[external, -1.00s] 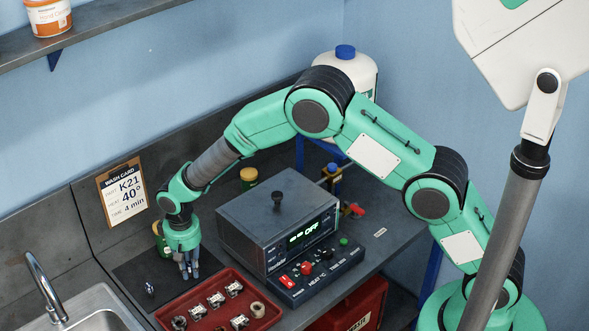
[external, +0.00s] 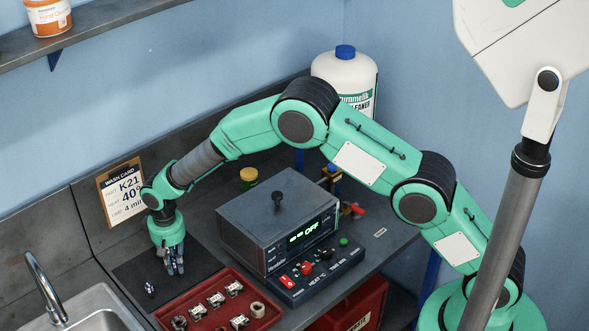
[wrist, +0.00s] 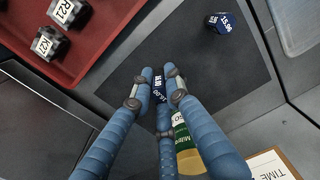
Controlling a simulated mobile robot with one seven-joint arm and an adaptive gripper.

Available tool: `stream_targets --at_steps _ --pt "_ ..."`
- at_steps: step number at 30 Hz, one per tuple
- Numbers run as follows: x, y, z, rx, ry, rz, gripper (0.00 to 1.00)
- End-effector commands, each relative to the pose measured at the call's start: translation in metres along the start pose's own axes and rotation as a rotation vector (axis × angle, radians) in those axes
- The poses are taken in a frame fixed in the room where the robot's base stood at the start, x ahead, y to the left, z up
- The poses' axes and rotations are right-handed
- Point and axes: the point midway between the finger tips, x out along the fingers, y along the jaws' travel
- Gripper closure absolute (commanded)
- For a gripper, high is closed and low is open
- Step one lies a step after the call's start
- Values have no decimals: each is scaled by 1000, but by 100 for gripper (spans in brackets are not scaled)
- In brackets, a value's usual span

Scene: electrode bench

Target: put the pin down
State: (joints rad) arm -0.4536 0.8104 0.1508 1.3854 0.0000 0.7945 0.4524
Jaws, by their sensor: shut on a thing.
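My gripper (external: 175,271) hangs low over the dark mat (external: 132,271) on the bench. In the wrist view my gripper (wrist: 159,75) has its blue fingers closed around a small dark blue pin with a white-marked label (wrist: 159,86). The fingers hide much of this pin, and I cannot tell whether it touches the mat. A second dark blue piece with white markings (wrist: 217,23) rests on the mat, apart from my gripper. In the external view this second piece (external: 150,289) is left of and nearer than my fingers.
A red tray (external: 180,298) with several metal parts lies right of the mat. The grey heater box (external: 245,240) stands behind the tray. A jar with a yellow and green label (wrist: 184,142) is close to my fingers. The sink (external: 95,318) is at the left.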

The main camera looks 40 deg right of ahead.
Motion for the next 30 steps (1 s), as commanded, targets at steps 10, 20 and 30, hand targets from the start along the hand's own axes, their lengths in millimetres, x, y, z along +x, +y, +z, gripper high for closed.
stream_targets --at_steps 10,20,30 --pt "34 0 0 0 1 0 100" --pt "36 0 1 0 0 0 100" --pt "38 0 1 0 0 0 66"
